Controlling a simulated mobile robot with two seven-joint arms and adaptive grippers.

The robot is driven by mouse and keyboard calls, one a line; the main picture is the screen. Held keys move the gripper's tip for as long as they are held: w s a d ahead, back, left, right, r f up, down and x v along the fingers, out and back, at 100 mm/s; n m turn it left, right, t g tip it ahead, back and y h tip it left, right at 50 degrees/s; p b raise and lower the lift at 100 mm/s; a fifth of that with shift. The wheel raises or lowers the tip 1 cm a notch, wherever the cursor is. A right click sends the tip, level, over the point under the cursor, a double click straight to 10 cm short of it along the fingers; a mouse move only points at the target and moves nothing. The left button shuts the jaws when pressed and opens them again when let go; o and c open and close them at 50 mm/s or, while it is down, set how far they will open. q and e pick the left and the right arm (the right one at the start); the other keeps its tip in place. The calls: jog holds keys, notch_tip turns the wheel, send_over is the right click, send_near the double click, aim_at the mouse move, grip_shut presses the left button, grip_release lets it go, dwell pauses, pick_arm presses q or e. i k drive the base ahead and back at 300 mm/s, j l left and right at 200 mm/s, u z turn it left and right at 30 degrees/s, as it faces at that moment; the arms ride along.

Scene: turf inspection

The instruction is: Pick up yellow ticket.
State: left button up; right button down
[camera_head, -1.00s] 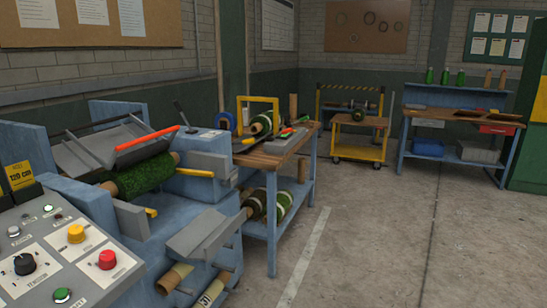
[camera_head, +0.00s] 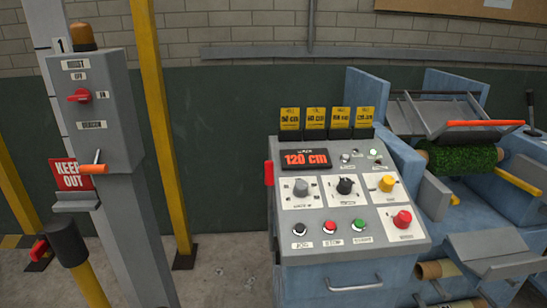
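Several yellow cards with black print stand in a row in dark holders along the top back edge of the grey control console. They include the leftmost card (camera_head: 290,119), the one beside it (camera_head: 316,120), a third (camera_head: 340,118) and the rightmost card (camera_head: 364,117). Their numbers are small, though each seems to end in "cm". I cannot tell which one is the ticket. Neither of my grippers shows in this view.
The console (camera_head: 350,226) has a red "120 cm" display (camera_head: 305,159), knobs and buttons. A blue machine with a green turf roll (camera_head: 462,159) stands at right. A grey hoist post (camera_head: 97,115) with a red KEEP OUT sign (camera_head: 71,174) and a yellow pole (camera_head: 162,120) stand at left.

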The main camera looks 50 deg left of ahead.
aim_at(364, 115)
jog(key=u, duration=1.45)
